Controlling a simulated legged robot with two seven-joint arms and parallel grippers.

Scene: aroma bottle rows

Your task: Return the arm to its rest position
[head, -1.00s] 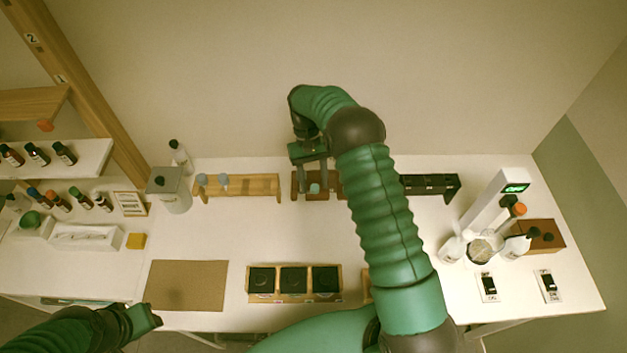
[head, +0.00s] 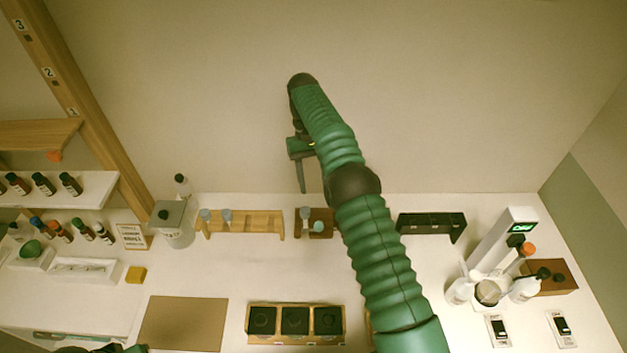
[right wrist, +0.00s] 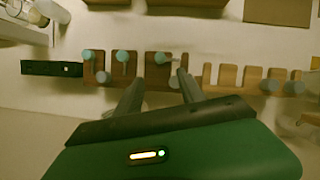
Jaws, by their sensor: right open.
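My right gripper (head: 302,188) is raised above the back of the table, in front of the wall in the head view, with its fingers pointing down. It is open and empty. In the right wrist view its two fingers (right wrist: 158,82) are apart, with a brown rack (right wrist: 143,68) beyond them. That brown rack (head: 328,214) stands below the gripper in the head view and holds blue-topped vials. My right forearm hides its right part. Only a sliver of my left arm shows at the bottom left edge; its jaws cannot be made out.
A light wooden rack (head: 258,224) and a black rack (head: 432,224) flank the brown rack. A wooden holder with black squares (head: 295,339) is in front. Glassware and a white stand (head: 507,238) are at right. A brown mat (head: 182,323) and bottle shelves are at left.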

